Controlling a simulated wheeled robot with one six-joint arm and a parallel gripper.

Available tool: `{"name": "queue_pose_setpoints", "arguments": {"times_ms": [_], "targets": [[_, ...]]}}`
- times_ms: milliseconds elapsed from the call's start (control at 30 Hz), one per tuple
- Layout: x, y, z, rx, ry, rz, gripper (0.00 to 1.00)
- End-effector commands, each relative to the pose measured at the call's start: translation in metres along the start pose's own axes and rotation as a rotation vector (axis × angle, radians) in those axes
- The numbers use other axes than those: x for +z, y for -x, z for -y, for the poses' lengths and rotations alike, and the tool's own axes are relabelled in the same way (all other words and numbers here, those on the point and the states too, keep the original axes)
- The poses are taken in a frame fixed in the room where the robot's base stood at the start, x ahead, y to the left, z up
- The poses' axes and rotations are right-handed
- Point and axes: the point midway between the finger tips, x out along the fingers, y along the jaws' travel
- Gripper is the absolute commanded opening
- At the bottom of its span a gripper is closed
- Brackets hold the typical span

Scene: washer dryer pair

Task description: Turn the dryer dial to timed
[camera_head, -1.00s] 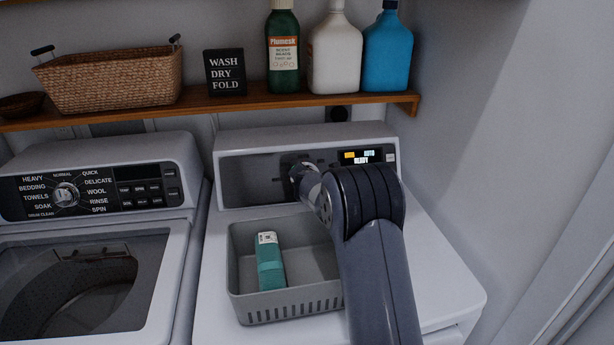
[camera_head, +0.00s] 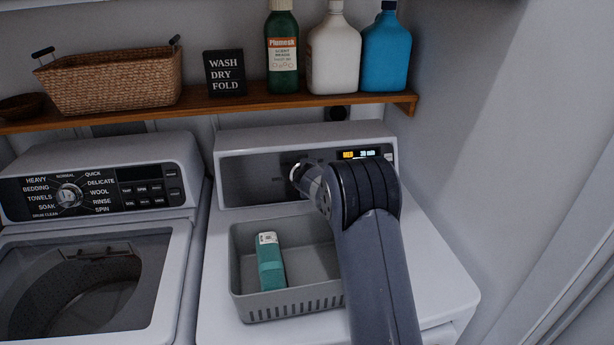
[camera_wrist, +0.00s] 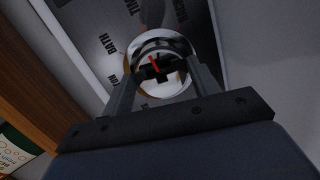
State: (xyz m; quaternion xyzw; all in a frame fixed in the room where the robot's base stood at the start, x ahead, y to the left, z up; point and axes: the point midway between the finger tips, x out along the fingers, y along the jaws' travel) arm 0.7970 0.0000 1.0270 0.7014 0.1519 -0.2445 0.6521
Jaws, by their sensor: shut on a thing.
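The dryer (camera_head: 440,262) stands on the right, with its control panel (camera_head: 250,180) at the back. The dryer dial (camera_wrist: 172,86) is round and pale with a red pointer mark, and sits between my fingers in the wrist view. My gripper (camera_wrist: 163,70) is shut on the dial. The dryer display (camera_head: 362,154) is lit with a yellow block and what looks like a minutes reading.
The washer (camera_head: 172,290) stands at the left. A wooden shelf (camera_head: 220,107) above carries a wicker basket (camera_head: 110,82), a sign and several bottles. A wall bounds the right.

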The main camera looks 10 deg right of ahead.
Motion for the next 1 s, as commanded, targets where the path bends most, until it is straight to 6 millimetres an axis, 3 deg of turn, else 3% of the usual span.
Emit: {"name": "queue_pose_setpoints", "arguments": {"times_ms": [733,767,1000], "targets": [[0.0008,-0.0003,0.0009,-0.012,-0.092,-0.006,0.34],[0.0008,-0.0003,0.001,-0.012,-0.092,-0.006,0.58],[0.0006,-0.0002,0.0007,-0.011,-0.092,-0.006,0.78]]}}
